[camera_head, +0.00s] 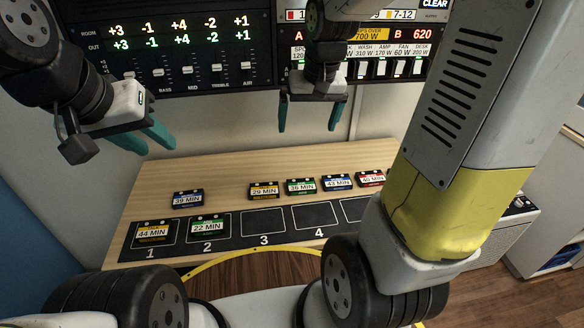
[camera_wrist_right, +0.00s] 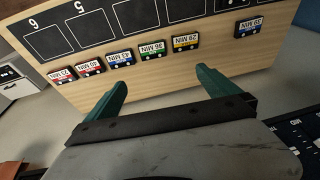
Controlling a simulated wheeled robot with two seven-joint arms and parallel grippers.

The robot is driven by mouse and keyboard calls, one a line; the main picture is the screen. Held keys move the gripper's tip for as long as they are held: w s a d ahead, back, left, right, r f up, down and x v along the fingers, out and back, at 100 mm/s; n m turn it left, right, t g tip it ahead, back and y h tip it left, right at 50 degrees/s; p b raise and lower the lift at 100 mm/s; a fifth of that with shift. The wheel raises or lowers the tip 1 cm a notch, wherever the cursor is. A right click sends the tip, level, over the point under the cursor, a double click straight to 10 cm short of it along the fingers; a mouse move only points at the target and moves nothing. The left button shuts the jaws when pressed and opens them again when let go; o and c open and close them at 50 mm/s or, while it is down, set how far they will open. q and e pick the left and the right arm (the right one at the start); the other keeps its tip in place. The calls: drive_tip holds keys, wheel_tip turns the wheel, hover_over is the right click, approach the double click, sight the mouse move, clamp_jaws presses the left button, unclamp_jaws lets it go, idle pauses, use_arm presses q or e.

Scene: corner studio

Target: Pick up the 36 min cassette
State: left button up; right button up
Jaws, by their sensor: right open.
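The 36 min cassette (camera_head: 300,187) is black with a green-edged label and lies on the wooden desk, in a row between the 29 min and 43 min cassettes. It also shows in the right wrist view (camera_wrist_right: 152,50), ahead of the gap between my fingers. My right gripper (camera_head: 307,128) hangs above the back of the desk, open and empty, apart from the cassette. Its two teal fingers (camera_wrist_right: 160,80) stand wide apart in the right wrist view. My left gripper (camera_head: 143,140) is at the left, above the desk's back left corner, with its teal fingers apart and nothing between them.
The 29 min (camera_head: 264,190), 43 min (camera_head: 337,183) and 40 min (camera_head: 370,178) cassettes flank it closely. The 39 min cassette (camera_head: 188,199) lies further left. The 44 min (camera_head: 152,232) and 22 min (camera_head: 207,227) cassettes occupy slots 1 and 2. Wall panels (camera_head: 180,50) stand behind.

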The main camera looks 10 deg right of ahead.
drive_tip(key=w+f+g, duration=0.2)
drive_tip(key=w+f, duration=0.4)
drive_tip(key=f, duration=0.5)
hover_over(301, 182)
drive_tip(key=shift+g+h, duration=0.4)
wheel_tip(301, 182, down, 7)
drive_tip(key=shift+w+a+f, duration=0.1)
drive_tip(key=shift+w, duration=0.05)
drive_tip(key=shift+m, duration=0.3)
drive_tip(key=f, duration=0.8)
drive_tip(key=shift+s, duration=0.3)
drive_tip(key=shift+r, duration=0.1)
drive_tip(key=c, duration=1.3)
drive_tip(key=shift+r, duration=0.1)
